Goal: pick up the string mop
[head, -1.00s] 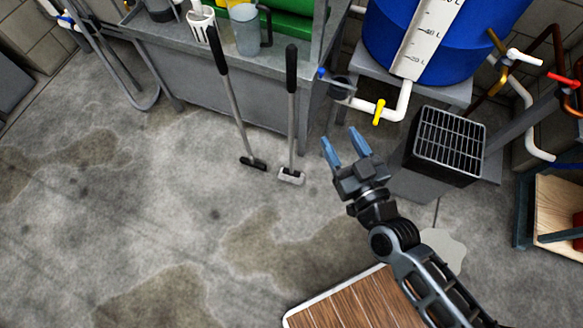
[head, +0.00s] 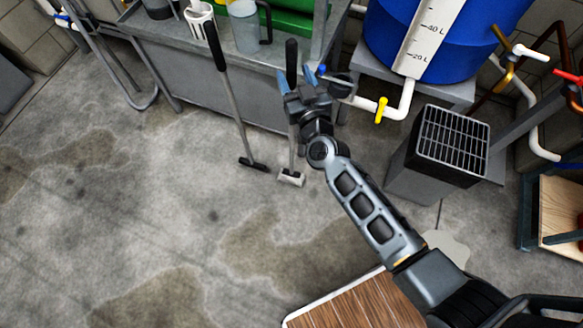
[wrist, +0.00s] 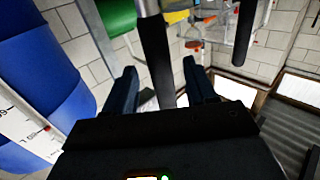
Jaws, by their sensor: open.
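The tool with the whitish head (head: 290,179), which looks like the string mop, stands upright against the front of the grey bench. Its black grip (head: 291,52) rises above the bench edge. Its middle shaft is partly hidden behind my gripper (head: 297,78). My gripper is open with blue fingers, raised at the mop's upper handle.
A second long-handled tool with a black head (head: 252,163) leans close on the left; its black grip (wrist: 245,30) also shows in the wrist view. A blue tank (head: 385,45), yellow-handled valve (head: 381,110) and grated box (head: 450,145) are on the right. Floor on the left is clear.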

